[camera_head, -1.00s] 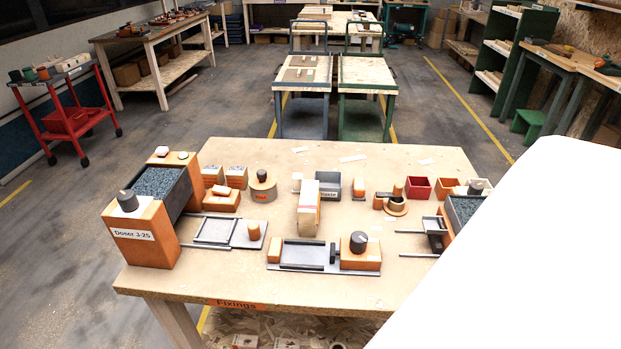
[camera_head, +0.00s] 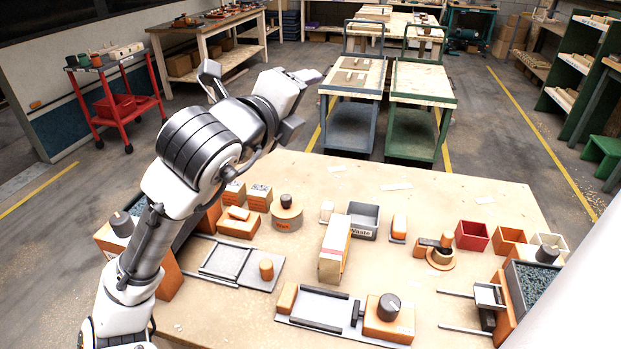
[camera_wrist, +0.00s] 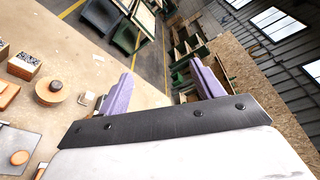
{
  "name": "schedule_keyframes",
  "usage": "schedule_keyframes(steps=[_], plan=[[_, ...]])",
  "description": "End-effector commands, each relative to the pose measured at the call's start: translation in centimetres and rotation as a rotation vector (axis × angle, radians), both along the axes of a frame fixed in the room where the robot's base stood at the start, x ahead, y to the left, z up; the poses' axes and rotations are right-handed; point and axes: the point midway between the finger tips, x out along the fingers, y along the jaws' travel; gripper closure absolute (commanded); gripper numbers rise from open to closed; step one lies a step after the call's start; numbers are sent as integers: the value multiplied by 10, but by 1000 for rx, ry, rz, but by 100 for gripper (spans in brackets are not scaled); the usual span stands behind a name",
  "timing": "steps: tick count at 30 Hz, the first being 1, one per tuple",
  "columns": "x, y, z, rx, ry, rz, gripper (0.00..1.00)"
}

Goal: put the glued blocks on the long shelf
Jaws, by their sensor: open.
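My gripper (camera_head: 306,76) is raised over the far left part of the workbench, well above its top. In the wrist view my gripper (camera_wrist: 163,82) shows two lavender fingers spread apart with nothing between them. Small blocks (camera_head: 355,78) lie on the wooden top of the blue cart, beyond the bench; they are too small to tell whether they are glued. Green shelving (camera_head: 578,62) with several items stands at the far right. I cannot tell which shelf is the long shelf.
A green cart (camera_head: 420,85) stands beside the blue cart (camera_head: 352,110). A red trolley (camera_head: 118,108) is at left. Floor is open right of the carts.

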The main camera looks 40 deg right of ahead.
Motion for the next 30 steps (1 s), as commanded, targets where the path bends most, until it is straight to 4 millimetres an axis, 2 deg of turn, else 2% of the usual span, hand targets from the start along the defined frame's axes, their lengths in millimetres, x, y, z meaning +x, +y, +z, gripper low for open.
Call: schedule_keyframes(steps=[1, 3, 6, 9, 12, 15, 24, 30], plan=[[-18, -28, -44, 234, -34, -78, 34], [-39, -44, -101, 540, -86, -192, 34], [-62, -44, -162, 888, -154, -347, 34], [-75, -33, -198, 1117, -200, -467, 34], [-80, -25, -215, 1238, -221, -534, 34], [-79, -24, -229, 1278, -226, -559, 34], [-65, -41, -281, 1275, -224, -559, 34], [-60, -47, -297, 1272, -227, -556, 34]])
